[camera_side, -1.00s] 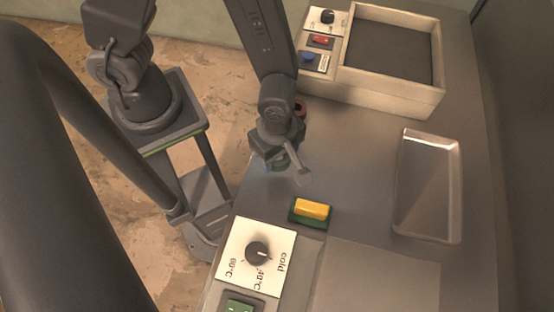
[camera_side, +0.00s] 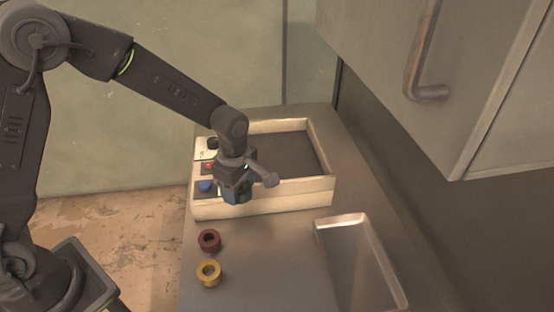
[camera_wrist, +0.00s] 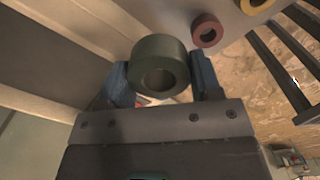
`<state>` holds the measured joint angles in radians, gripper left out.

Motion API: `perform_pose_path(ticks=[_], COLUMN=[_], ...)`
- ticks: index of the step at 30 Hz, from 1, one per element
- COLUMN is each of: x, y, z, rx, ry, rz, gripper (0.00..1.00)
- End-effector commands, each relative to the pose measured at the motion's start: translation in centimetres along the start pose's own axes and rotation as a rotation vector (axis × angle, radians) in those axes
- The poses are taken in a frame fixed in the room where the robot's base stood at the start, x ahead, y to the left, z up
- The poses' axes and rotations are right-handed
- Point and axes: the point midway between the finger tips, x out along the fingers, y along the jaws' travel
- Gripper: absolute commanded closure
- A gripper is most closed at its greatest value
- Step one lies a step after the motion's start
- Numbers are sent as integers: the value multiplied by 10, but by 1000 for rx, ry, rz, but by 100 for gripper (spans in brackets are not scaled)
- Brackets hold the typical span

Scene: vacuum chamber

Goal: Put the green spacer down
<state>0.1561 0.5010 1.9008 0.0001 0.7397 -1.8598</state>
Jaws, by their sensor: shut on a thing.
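My gripper (camera_side: 238,192) is shut on the green spacer, a thick dark green ring. In the wrist view the green spacer (camera_wrist: 160,65) sits between the two blue fingers, its hole facing the camera. In the side view the gripper points down, in front of the cream box's near wall at its control panel end, and its fingers mostly hide the spacer. I cannot tell its exact height. The red spacer (camera_side: 209,240) and the yellow spacer (camera_side: 208,273) lie on the grey worktop (camera_side: 262,258), apart from the gripper. The wrist view shows the red one (camera_wrist: 208,31) and yellow one (camera_wrist: 257,4).
The cream box (camera_side: 290,193) with a dark inside stands at the back. Its panel has a black knob (camera_side: 212,143), a red switch (camera_side: 208,166) and a blue button (camera_side: 206,186). A shallow metal tray (camera_side: 357,262) is at right. A large metal door with a handle (camera_side: 428,60) is at upper right.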

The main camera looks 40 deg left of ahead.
Motion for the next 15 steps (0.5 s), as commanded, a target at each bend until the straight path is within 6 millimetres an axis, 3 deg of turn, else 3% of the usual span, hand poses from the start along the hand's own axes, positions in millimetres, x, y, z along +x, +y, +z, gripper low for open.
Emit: perform_pose_path(ticks=[1, 6, 12, 15], x=[-5, -24, -40, -44], y=[23, 79, 113, 120], z=[-18, -78, -134, -150], rx=[-12, -10, -5, -2], ry=[0, 0, 0, 0], rz=[2, 2, 0, 1], gripper=[65, 65, 65, 65])
